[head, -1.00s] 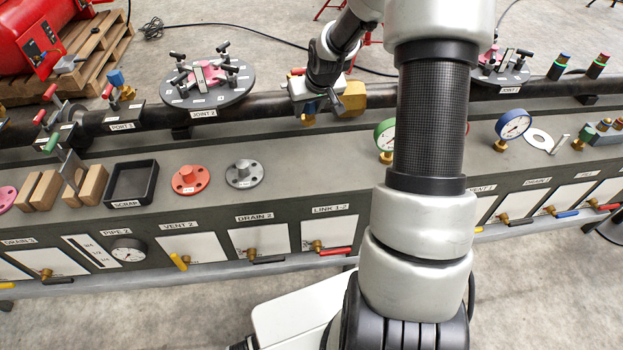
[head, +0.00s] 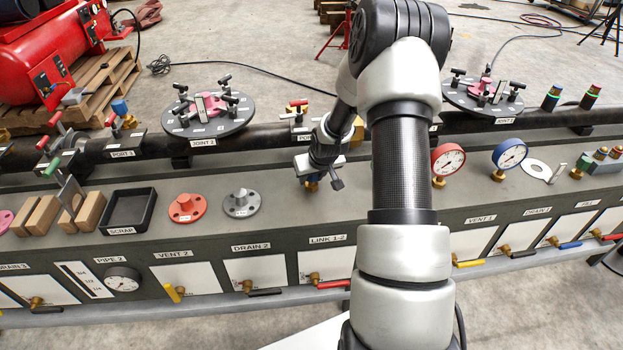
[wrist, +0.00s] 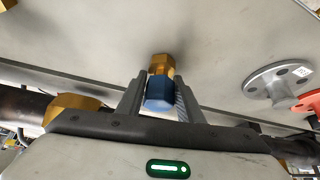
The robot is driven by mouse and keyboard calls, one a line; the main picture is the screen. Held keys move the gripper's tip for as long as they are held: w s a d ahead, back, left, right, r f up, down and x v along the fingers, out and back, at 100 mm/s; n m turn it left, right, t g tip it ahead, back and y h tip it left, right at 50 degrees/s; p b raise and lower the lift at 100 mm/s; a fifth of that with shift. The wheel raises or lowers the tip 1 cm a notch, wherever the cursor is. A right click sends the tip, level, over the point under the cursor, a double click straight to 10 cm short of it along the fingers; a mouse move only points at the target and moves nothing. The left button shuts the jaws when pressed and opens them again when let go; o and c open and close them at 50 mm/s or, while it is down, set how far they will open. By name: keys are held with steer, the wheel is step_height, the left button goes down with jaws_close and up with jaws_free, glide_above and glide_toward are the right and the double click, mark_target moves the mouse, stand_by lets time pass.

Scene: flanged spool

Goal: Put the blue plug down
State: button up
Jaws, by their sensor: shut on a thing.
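The blue plug (wrist: 160,93) has a blue body and a brass hex end (wrist: 161,64). In the wrist view it sits between the two grey fingers of my gripper (wrist: 158,90), which is shut on its blue part. The brass end sticks out beyond the fingers towards the grey bench top. In the head view my gripper (head: 311,184) is over the bench top, to the right of the grey flanged spool. I cannot tell whether the plug touches the bench.
The grey flanged spool (head: 241,204), red flanged spool (head: 187,208) and black scrap tray (head: 130,209) stand to the left. A dark pipe (head: 270,135) runs behind. Red (head: 448,160) and blue (head: 510,154) gauges stand right of my arm. Bench space around my gripper is clear.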

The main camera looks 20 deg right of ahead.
steer(key=shift+f, duration=0.2)
steer(key=o, duration=1.2)
steer(key=shift+s+r, duration=0.1)
steer(key=shift+r, duration=0.45)
steer(key=p+v, duration=0.2)
steer(key=v, duration=0.9)
steer(key=shift+s+r, duration=0.1)
steer(key=shift+s, duration=0.05)
